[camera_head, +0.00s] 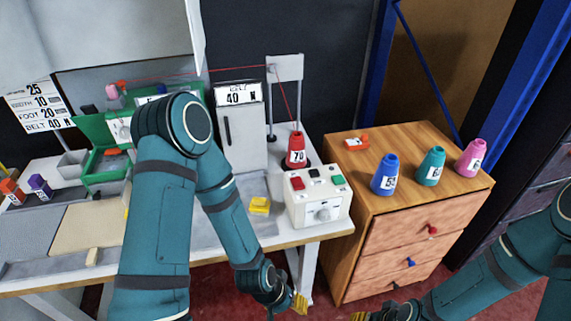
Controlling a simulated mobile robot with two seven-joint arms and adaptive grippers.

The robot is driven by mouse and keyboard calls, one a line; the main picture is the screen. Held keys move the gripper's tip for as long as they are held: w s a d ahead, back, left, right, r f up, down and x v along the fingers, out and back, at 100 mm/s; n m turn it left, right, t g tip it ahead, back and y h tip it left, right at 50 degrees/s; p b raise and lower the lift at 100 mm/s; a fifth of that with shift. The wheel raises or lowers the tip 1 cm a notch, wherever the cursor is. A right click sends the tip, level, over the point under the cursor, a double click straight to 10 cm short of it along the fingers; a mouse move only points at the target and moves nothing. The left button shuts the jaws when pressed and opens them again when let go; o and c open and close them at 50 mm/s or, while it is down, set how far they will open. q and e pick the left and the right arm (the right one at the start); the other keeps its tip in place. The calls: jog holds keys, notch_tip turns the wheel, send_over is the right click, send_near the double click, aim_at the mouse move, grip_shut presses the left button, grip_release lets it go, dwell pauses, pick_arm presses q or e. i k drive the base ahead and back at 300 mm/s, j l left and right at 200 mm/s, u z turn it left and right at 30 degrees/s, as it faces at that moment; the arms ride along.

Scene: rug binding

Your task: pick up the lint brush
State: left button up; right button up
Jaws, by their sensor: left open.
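I cannot make out a lint brush for certain in the head view. A small pale block (92,257) lies near the table's front edge at the left, and a small yellow item (260,205) lies on the table beside the control box; both are too small to identify. My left gripper (299,302) is open, low in front of the table's right end, with yellow fingertips. It appears empty and apart from both items. Only a yellow tip of my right gripper (360,316) shows at the bottom edge, so its jaws cannot be judged.
A white control box (318,197) stands at the table's right end, with a red cone (296,150) behind it. A wooden drawer cabinet (400,241) carries blue (385,174), teal (431,167) and pink (472,158) cones. My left arm hides the table's middle.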

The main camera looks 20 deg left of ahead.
aim_at(259, 206)
jog(key=i+l+u, duration=0.1)
jog(key=u, duration=0.95)
